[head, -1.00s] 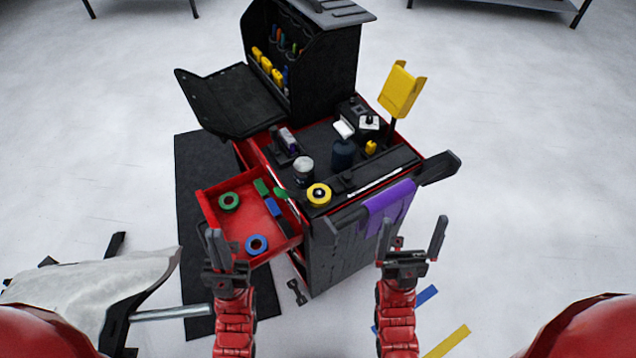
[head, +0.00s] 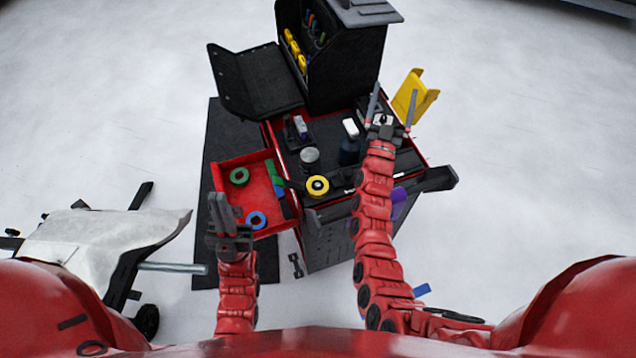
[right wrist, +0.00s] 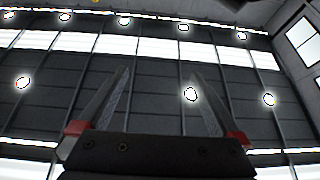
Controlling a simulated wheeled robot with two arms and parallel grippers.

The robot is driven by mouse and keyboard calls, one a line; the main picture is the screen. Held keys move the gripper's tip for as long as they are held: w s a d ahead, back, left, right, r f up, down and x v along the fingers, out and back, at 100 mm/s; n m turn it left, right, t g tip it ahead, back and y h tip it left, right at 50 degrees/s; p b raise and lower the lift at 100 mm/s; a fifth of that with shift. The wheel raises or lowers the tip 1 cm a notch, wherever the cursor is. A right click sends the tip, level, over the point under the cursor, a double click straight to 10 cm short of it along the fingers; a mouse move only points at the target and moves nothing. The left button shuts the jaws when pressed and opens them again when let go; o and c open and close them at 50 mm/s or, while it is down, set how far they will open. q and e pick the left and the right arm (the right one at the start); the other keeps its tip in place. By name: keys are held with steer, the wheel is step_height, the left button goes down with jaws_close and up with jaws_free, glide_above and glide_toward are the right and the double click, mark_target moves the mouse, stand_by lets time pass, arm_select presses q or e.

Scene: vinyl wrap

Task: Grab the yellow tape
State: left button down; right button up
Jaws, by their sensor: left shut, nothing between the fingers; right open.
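My right gripper (head: 391,108) is open and empty, up and to the right of the tape in the head view, in front of the far right of the cart top. The right wrist view shows its two spread fingers (right wrist: 158,105) against the ceiling, with no tape in sight. My left gripper (head: 226,212) is shut and empty, in front of the drawer's left side, left of and apart from the tape.
A grey can (head: 310,159) and a dark bottle (head: 349,150) stand behind the yellow tape. A yellow holder (head: 414,97) rises at the right. A cloth-covered stand (head: 100,240) is at left.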

steer(key=w+a+n+g+y, duration=0.4)
steer(key=w+a+n+y, duration=0.3)
steer(key=w+a, duration=0.6)
steer(key=w+a+n+g+y, duration=0.35)
steer(key=a+n+y, duration=0.25)
steer(key=a, duration=0.4)
steer(key=s+a+n+g+y, duration=0.1)
steer(key=s+a+n+g, duration=0.6)
steer(key=a, duration=0.1)
steer(key=n+g+h, duration=0.7)
steer(key=n+g, duration=0.1)
steer(key=n, duration=0.1)
glide_above(317, 184)
step_height(317, 184, down, 9)
steer(key=f+b, duration=0.4)
steer(key=f, duration=0.1)
steer(key=f+b, duration=0.3)
steer(key=shift+a, duration=0.25)
step_height(317, 184, down, 3)
steer(key=shift+p, duration=0.8)
steer(key=f+p, duration=0.2)
steer(key=f, duration=0.3)
steer(key=shift+d+f, duration=0.15)
steer(key=shift+d, duration=0.05)
steer(key=shift+f, duration=0.3)
